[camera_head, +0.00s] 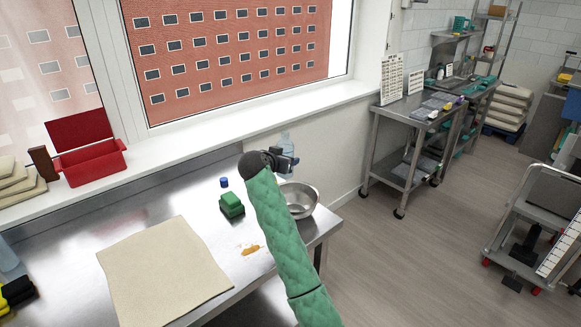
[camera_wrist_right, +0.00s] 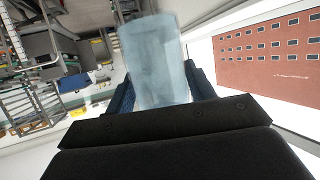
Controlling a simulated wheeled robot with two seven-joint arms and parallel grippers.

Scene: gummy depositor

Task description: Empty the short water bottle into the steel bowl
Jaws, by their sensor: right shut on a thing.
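The short water bottle (camera_head: 286,141) is clear, pale blue plastic. My right gripper (camera_head: 282,160) is shut on it and holds it above the far side of the steel bowl (camera_head: 305,203). The bottle looks roughly upright in the head view, its lower part mostly hidden by the gripper. In the right wrist view the bottle (camera_wrist_right: 155,62) stands between the two dark blue fingers (camera_wrist_right: 160,88); I cannot tell how much water it holds. The bowl sits near the right end of the steel table, partly hidden by my right arm. My left gripper is not in view.
A blue cap (camera_head: 224,182) and a green block (camera_head: 231,205) lie left of my arm. An orange spill (camera_head: 250,250) and a beige cloth (camera_head: 165,270) are nearer. An open red box (camera_head: 92,163) is on the sill. The table's right edge is close to the bowl.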

